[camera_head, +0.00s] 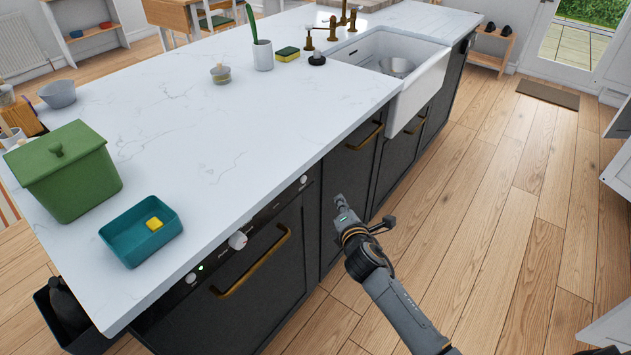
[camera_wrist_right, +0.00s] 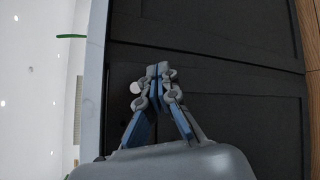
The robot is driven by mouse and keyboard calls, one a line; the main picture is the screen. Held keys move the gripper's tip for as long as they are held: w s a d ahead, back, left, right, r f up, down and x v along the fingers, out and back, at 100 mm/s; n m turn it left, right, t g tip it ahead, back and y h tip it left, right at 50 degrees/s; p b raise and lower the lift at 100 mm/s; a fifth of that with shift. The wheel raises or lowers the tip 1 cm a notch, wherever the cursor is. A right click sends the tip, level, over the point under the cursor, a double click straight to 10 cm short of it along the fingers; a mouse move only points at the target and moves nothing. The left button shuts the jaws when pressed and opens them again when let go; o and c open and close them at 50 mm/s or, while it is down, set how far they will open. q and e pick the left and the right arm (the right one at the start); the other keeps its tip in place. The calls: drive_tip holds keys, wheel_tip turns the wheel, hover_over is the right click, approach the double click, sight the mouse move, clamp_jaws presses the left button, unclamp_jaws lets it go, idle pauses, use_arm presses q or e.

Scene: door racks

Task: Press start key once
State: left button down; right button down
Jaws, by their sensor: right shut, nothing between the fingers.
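The black control panel (camera_head: 222,254) runs along the top of the built-in appliance under the counter edge. It carries a large white knob (camera_head: 237,240), a small round pale control (camera_head: 190,278) beside a lit green light (camera_head: 201,267), and another small round control (camera_head: 303,179) at its right end. I cannot read which is the start key. My right gripper (camera_head: 340,202) is shut and empty, in front of the cabinet just right of that end control. In the right wrist view the shut fingertips (camera_wrist_right: 158,70) are beside a round pale control (camera_wrist_right: 136,87); contact cannot be told. My left gripper is out of view.
The white counter (camera_head: 170,110) overhangs the panel. A brass handle (camera_head: 252,264) sticks out below it. A teal tray (camera_head: 139,232) with a yellow block and a green bin (camera_head: 66,175) stand near the counter's edge. The wooden floor (camera_head: 480,190) to the right is clear.

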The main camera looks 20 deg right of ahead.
sight(304, 179)
drive_tip(key=shift+d+r, duration=0.1)
drive_tip(key=shift+r, duration=0.3)
drive_tip(key=shift+w, duration=0.1)
drive_tip(key=w+a+b, duration=0.4)
drive_tip(key=w+a, duration=0.1)
drive_tip(key=w, duration=0.2)
drive_tip(key=shift+a, duration=0.2)
drive_tip(key=shift+a, duration=0.1)
idle(1.3)
drive_tip(key=shift+w+a, duration=0.2)
drive_tip(key=shift+w, duration=0.1)
